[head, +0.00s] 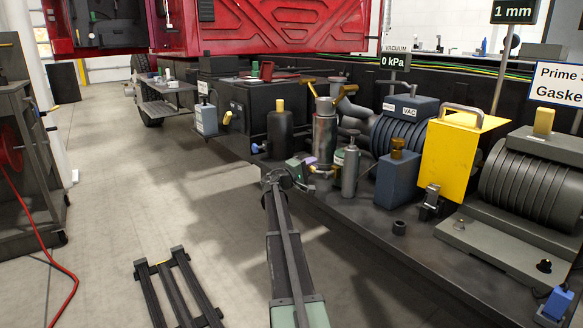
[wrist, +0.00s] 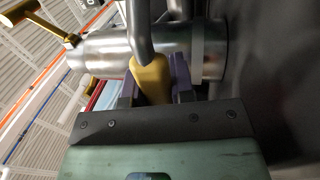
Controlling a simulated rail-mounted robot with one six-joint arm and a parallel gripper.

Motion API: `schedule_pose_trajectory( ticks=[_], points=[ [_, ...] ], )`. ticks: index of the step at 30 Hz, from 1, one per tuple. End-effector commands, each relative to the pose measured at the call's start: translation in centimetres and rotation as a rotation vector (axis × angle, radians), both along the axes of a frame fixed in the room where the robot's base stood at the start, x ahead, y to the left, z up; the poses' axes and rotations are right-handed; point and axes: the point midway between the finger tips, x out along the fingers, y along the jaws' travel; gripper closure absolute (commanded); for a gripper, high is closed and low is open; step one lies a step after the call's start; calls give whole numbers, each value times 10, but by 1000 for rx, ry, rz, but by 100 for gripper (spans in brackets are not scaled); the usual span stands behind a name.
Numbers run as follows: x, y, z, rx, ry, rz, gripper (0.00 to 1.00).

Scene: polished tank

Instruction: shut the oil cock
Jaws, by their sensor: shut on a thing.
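My gripper (head: 310,162) is low in front of the polished metal tank (head: 325,130) in the head view. In the wrist view, its purple fingers (wrist: 154,76) are shut on a yellow handle (wrist: 150,84), which seems to be the oil cock's. The handle lies between the two fingers, with a bent grey pipe (wrist: 140,28) just above it. The polished tank crosses behind the fingers in the wrist view (wrist: 105,50). In the head view the gripper mostly hides the handle, and no label on the cock can be read.
A slim grey cylinder (head: 349,173) stands close right of the gripper, and a dark cylinder (head: 280,133) stands to the left. A blue-grey box (head: 398,180) and a yellow box (head: 459,160) are farther right. The floor (head: 150,200) at left is mostly clear.

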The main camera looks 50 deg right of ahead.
Motion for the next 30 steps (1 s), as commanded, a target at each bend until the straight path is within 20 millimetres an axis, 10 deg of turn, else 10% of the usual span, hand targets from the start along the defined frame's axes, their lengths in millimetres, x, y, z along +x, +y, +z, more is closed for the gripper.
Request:
schedule_pose_trajectory(
  ticks=[16, 17, 21, 30],
  points=[
    [-10, -9, -2, 5, 25, -14, 100],
    [-10, -9, -2, 5, 25, -14, 73],
    [-9, -9, -2, 5, 25, -14, 52],
    [-9, -7, -3, 5, 24, -14, 52]
  ],
)
